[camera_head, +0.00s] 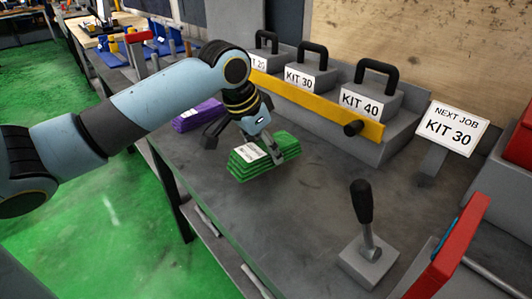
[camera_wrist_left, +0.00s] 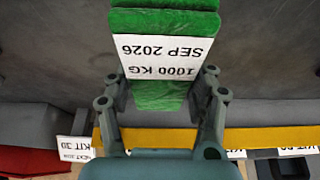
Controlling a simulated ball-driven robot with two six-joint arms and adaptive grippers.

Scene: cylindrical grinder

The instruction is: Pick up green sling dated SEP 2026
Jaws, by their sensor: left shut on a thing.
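The green sling (camera_head: 262,168) is a folded green bundle with a white label, in the middle of the head view over the grey bench. In the left wrist view the sling (camera_wrist_left: 165,22) shows its label upside down, reading "1000 KG" and "SEP 2026". My left gripper (camera_head: 270,146) is shut on the sling, its fingers on either side of the bundle near the label. The fingers also show in the wrist view (camera_wrist_left: 161,88). I cannot tell surely whether the sling is clear of the bench top. My right gripper is not in view.
A purple sling (camera_head: 198,115) lies behind my left arm. Grey kit weights with black handles stand behind a yellow bar (camera_head: 310,103). A sign (camera_head: 452,128) reads "NEXT JOB KIT 30". A lever (camera_head: 366,220) on a grey base stands front right. The bench between is clear.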

